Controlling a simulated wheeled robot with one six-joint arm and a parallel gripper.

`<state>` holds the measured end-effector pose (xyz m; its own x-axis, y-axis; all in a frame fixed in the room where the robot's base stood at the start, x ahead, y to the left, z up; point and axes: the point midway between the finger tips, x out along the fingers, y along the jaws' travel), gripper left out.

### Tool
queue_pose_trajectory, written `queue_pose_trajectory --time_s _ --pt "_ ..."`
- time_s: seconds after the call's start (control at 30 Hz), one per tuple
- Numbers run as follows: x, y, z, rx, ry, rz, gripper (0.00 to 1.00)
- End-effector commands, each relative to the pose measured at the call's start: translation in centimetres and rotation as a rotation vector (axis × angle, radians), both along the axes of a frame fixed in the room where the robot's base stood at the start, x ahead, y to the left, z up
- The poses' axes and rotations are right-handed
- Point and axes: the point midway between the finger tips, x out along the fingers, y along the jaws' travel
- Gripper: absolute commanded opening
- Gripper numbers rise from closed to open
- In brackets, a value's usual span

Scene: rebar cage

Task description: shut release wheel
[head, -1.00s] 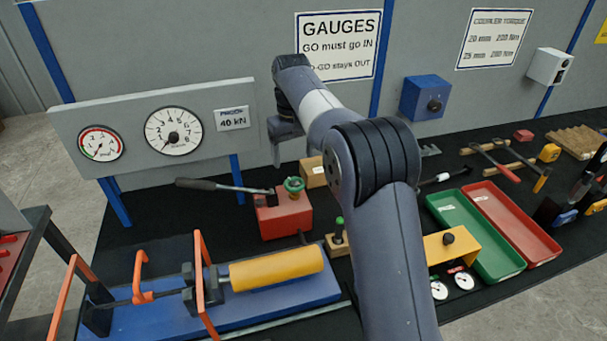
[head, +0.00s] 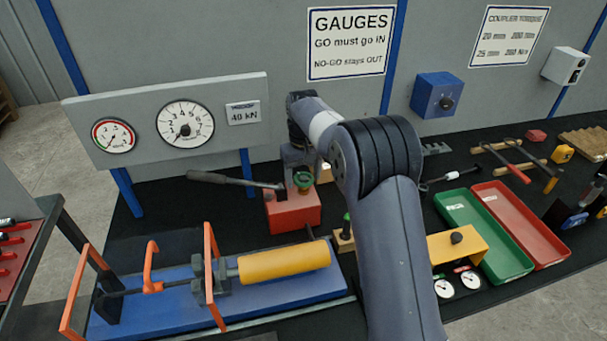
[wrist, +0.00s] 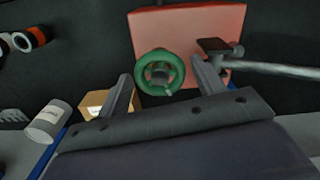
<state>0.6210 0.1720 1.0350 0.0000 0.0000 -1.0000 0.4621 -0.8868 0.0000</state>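The release wheel is a small green handwheel (head: 303,180) on the red pump block (head: 292,212). In the wrist view the green wheel (wrist: 159,72) shows as a ring with a dark hub and a small peg, in front of the red block (wrist: 190,30). My gripper (wrist: 160,88) is open, one finger on each side of the wheel. The left finger is clearly apart from it; whether the right finger touches it I cannot tell. A grey pump lever (head: 225,179) reaches left from the block.
A yellow cylinder (head: 285,262) with orange guards lies on a blue base at the front. A gauge panel (head: 180,118) stands behind left. A wooden block (wrist: 105,104) and a pale cylinder (wrist: 47,121) are near the gripper. Green and red trays (head: 483,236) lie right.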

Motion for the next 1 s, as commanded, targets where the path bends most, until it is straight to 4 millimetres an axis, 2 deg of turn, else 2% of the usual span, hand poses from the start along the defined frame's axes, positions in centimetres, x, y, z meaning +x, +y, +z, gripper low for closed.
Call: queue_pose_trajectory --time_s 0.03,0.43,0.63,1.0 --pt "0.0 0.0 0.01 0.0 0.0 0.0 0.6" --pt "0.01 0.0 0.03 0.0 0.0 0.0 0.29" --pt "0.02 0.01 0.16 0.0 0.0 -0.062 0.29" --pt "0.03 0.0 0.09 0.0 0.001 -0.372 0.29"
